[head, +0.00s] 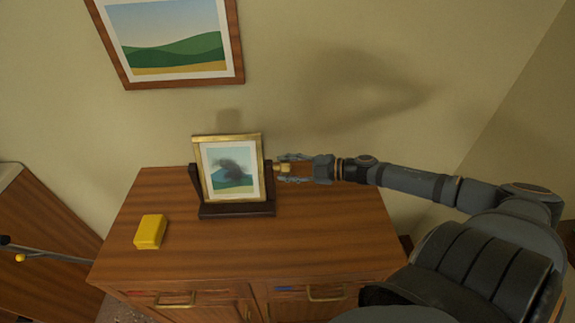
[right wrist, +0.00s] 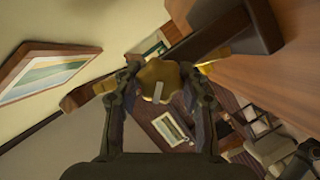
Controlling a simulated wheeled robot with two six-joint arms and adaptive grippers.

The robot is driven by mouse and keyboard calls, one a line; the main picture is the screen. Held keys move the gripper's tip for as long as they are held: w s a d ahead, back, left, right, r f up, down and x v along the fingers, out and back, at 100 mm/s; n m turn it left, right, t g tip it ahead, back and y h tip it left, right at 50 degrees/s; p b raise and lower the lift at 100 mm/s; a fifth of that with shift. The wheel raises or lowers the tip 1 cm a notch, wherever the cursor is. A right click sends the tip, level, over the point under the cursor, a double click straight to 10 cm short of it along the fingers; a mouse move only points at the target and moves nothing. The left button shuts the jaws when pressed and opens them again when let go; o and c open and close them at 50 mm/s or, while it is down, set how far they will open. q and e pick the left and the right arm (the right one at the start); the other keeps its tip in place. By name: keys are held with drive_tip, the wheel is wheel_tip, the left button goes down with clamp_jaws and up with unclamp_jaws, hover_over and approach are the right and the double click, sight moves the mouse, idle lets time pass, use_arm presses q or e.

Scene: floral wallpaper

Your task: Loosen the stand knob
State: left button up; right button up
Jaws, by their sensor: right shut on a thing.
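A small gold-framed picture (head: 231,138) stands upright in a dark wooden stand (head: 236,210) on the cabinet top. The brass stand knob (right wrist: 158,80) is on the stand's right side in the head view, with a pale mark on its face. My right gripper (head: 291,168) reaches in from the right and is shut on the knob. In the right wrist view, its two fingers (right wrist: 160,84) press on opposite sides of the knob. The knob's shaft is mostly hidden.
A yellow block (head: 150,231) lies on the wooden cabinet top (head: 330,225), left of the stand. A larger framed landscape (head: 170,38) hangs on the wall behind. The cabinet top in front of the stand is clear.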

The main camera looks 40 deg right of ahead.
drive_tip(key=n+t+p, duration=0.1)
drive_tip(key=n+p, duration=0.1)
drive_tip(key=shift+n+t, duration=0.3)
drive_tip(key=shift+n, duration=0.1)
drive_tip(key=shift+n+t+p, duration=0.3)
drive_tip(key=shift+n, duration=0.5)
drive_tip(key=shift+f+n+t+y, duration=0.15)
drive_tip(key=shift+n+t+y, duration=0.2)
drive_tip(key=shift+n, duration=0.45)
drive_tip(key=shift+f+n+t+y, duration=0.1)
drive_tip(key=shift+n+t+y, duration=0.15)
drive_tip(key=shift+n, duration=0.65)
drive_tip(key=shift+f+n+y+b, duration=0.1)
drive_tip(key=shift+n+y+b, duration=0.2)
drive_tip(key=shift+n+b, duration=0.45)
drive_tip(key=n+b, duration=0.1)
drive_tip(key=n, duration=0.1)
drive_tip(key=n+y+b, duration=0.1)
drive_tip(key=n, duration=0.1)
drive_tip(key=shift+t+y, duration=0.3)
drive_tip(key=shift+n+y, duration=0.3)
drive_tip(key=shift+n, duration=0.45)
drive_tip(key=shift+n+b, duration=0.3)
drive_tip(key=shift+b, duration=0.05)
